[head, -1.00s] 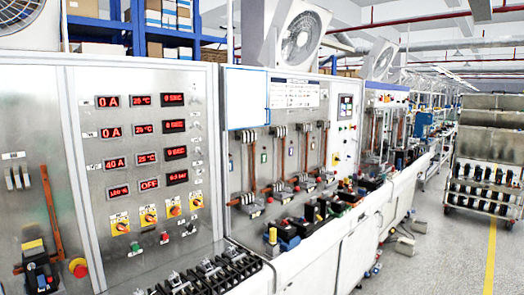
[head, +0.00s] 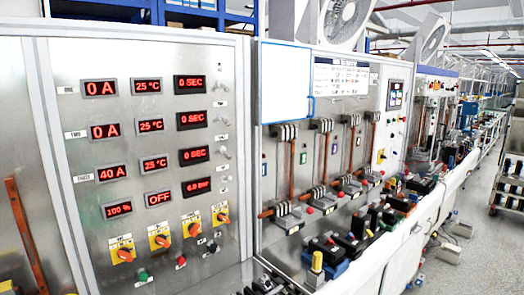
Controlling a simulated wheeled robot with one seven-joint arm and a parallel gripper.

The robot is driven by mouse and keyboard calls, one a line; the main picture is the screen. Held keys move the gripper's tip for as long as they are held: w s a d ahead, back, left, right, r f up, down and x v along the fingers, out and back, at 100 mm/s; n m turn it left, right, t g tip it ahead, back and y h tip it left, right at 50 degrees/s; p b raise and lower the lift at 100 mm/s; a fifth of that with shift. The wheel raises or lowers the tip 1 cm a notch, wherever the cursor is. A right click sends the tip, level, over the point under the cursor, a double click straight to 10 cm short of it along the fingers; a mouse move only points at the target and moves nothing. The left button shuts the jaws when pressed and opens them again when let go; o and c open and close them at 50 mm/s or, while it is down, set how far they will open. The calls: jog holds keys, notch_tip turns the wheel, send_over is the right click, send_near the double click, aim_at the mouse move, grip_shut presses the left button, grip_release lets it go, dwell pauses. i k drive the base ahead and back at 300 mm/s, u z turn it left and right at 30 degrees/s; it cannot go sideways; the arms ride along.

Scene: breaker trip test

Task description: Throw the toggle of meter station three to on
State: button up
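The meter panel (head: 70,60) stands at the left, with rows of red displays. The row labelled three (head: 83,178) has a current display (head: 112,173) reading 40 A, a temperature display (head: 157,165) reading 25 °C and a timer display (head: 194,156) reading 0 SEC. A small silver toggle (head: 223,151) sits right of that timer. It is too small to tell which way its lever points. Similar toggles sit in the rows above. My gripper is not in view.
Orange-and-yellow rotary switches (head: 160,238) line the panel's lower part, with a green button (head: 143,275) below. A bench (head: 395,235) with breakers and copper bars runs off to the right.

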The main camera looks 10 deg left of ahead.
aim_at(228, 157)
jog(key=u, duration=0.35)
jog(key=i, duration=0.9)
jog(key=u, duration=0.6)
